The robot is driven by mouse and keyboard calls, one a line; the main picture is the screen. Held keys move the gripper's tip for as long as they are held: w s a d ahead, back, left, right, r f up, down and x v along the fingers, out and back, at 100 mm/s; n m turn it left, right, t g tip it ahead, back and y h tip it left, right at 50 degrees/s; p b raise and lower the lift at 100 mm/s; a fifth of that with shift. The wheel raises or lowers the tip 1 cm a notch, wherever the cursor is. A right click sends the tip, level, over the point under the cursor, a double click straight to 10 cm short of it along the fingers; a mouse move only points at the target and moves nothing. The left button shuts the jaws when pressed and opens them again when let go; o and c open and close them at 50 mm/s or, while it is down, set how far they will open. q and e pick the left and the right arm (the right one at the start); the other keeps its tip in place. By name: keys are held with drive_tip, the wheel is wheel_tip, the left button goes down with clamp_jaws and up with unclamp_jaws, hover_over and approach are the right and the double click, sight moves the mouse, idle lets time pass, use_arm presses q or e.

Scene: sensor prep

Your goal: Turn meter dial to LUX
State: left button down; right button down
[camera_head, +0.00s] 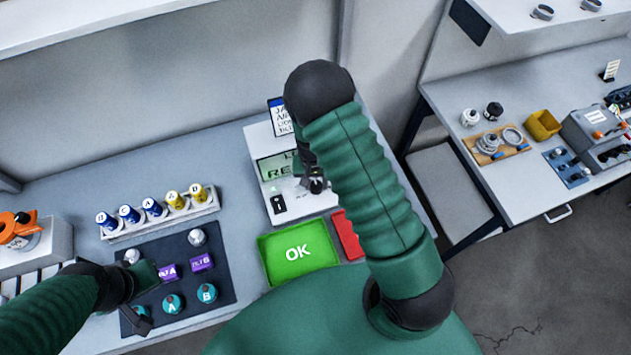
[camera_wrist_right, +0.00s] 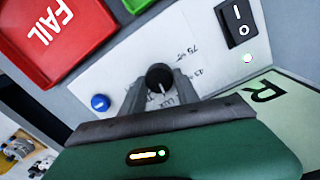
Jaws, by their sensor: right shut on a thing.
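The meter (camera_head: 293,203) is a pale box on the bench, with a green-lit screen (camera_head: 273,168) showing partly hidden letters. Its dial (camera_wrist_right: 160,76) is a black round knob with a light pointer line. My right gripper (camera_wrist_right: 158,95) is shut on the dial in the right wrist view. In the head view my right gripper (camera_head: 314,183) is over the meter's right side, and my arm hides part of the screen. Printing beside the dial is partly covered and LUX cannot be read clearly. My left gripper (camera_head: 143,300) is low over the dark mat, its jaw opening unclear.
A green OK tray (camera_head: 265,245) and a red FAIL tray (camera_head: 347,238) lie in front of the meter. A black power switch (camera_wrist_right: 236,22) and a blue button (camera_wrist_right: 100,102) flank the dial. A rack (camera_head: 205,207) of small bottles and the dark mat (camera_head: 225,285) are left.

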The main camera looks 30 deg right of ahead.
sight(313, 185)
drive_tip(key=shift+m, duration=1.1)
drive_tip(key=c, duration=0.9)
unclamp_jaws()
drive_tip(key=shift+r, duration=0.15)
wheel_tip(313, 185, up, 16)
drive_tip(key=b, duration=0.1)
drive_tip(key=shift+w+a+r, duration=0.25)
drive_tip(key=shift+w+a, duration=0.1)
drive_tip(key=shift+s+f+b, duration=0.1)
drive_tip(key=shift+b, duration=0.25)
